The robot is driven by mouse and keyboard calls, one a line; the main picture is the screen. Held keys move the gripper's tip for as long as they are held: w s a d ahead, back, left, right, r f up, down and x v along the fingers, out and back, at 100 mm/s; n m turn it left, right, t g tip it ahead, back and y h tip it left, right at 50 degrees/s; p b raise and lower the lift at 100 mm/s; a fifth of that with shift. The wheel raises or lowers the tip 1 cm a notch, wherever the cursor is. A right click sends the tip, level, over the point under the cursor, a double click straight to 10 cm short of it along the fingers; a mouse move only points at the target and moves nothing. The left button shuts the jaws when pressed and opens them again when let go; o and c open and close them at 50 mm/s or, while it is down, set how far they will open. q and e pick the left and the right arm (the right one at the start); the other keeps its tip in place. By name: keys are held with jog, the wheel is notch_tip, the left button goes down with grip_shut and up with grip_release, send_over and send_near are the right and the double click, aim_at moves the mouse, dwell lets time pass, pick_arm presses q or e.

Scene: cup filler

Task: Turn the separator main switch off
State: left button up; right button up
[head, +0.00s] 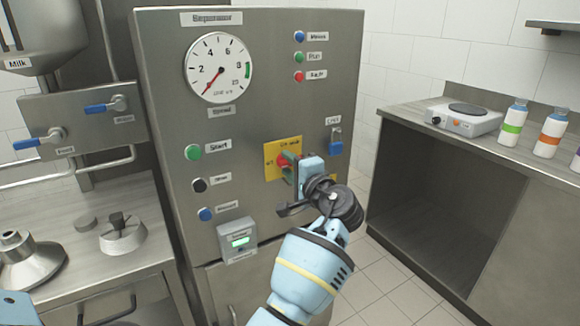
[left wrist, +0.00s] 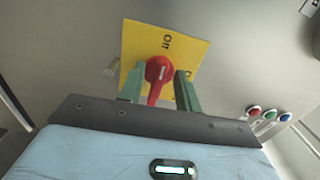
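The red main switch knob (head: 283,160) sits on a yellow plate (head: 269,161) in the middle of the grey separator cabinet. In the left wrist view the red knob (left wrist: 158,70) lies in front of the yellow plate (left wrist: 133,50), which bears the word "Off". My left gripper (head: 291,172) is at the switch. Its two green fingers (left wrist: 157,88) stand apart, one on each side of the knob's handle, with gaps visible beside it. In the head view the gripper hides part of the knob and plate. My right gripper is not in view.
A speed gauge (head: 218,67) and several coloured buttons are on the cabinet. A blue padlock-like part (head: 336,147) hangs just right of the switch. A small green-lit display box (head: 238,241) is below left. A counter with a hotplate (head: 464,119) and bottles stands right.

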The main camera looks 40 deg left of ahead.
pick_arm(q)
jog(key=v, duration=0.7)
jog(key=shift+d+b, duration=0.3)
jog(key=shift+d, duration=0.1)
jog(key=shift+s, duration=0.15)
jog(key=shift+f, duration=0.15)
